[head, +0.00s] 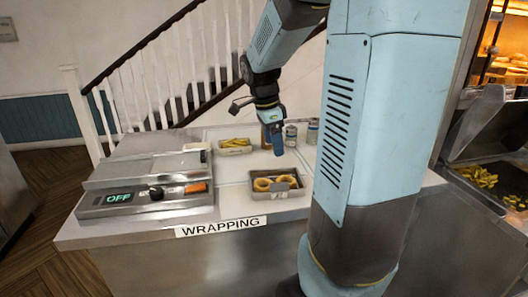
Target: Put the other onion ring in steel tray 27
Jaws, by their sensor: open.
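A small steel tray (252,212) stands near the front of the wrapping counter. Golden onion rings lie in it: one on the left (262,184) and one on the right (289,181), with a dark item beside the right one. A second small tray (235,152) with fries or similar yellow strips stands further back. I cannot read a number 27 on either tray. My gripper (273,150) is open, pointing down above and behind the front tray, apart from the rings. Nothing shows between its fingers.
A wrapping machine (145,190) with an "OFF" display fills the counter's left side. Small cans (291,135) stand behind my gripper. A fryer bin with fries (480,176) is at the right. My own arm hides the counter's right part. Bare counter (232,172) lies between the trays.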

